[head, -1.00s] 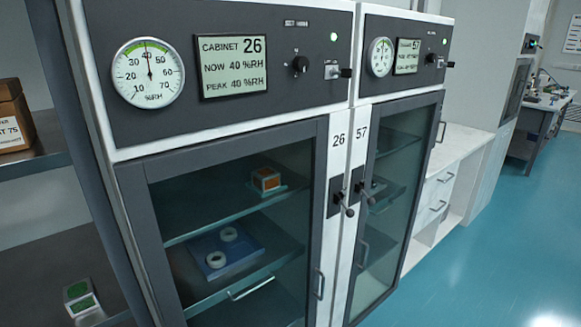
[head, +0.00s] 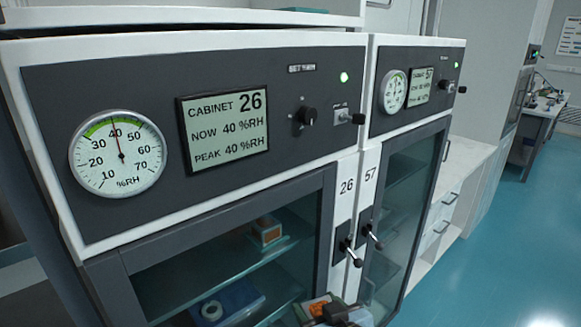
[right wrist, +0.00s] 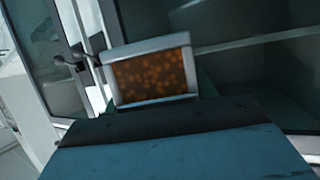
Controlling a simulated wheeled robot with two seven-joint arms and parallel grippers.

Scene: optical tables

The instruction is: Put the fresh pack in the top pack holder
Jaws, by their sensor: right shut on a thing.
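My right gripper (head: 338,312) shows at the bottom edge of the head view, in front of cabinet 26 (head: 230,65). It is shut on a small pack (head: 318,303) with a pale frame and an orange face. In the right wrist view this pack (right wrist: 150,76) shows orange beads behind its window. Another orange pack (head: 267,232) sits on a small pale base (head: 275,246) on the upper shelf inside cabinet 26. I cannot tell which holder counts as the top one. My left gripper is not in view.
Cabinet 57 (head: 415,70) stands to the right, with a latch handle (head: 372,238). Cabinet 26 has its own latch handle (head: 350,252) and a glass front (head: 180,280). Open floor (head: 500,250) lies at right.

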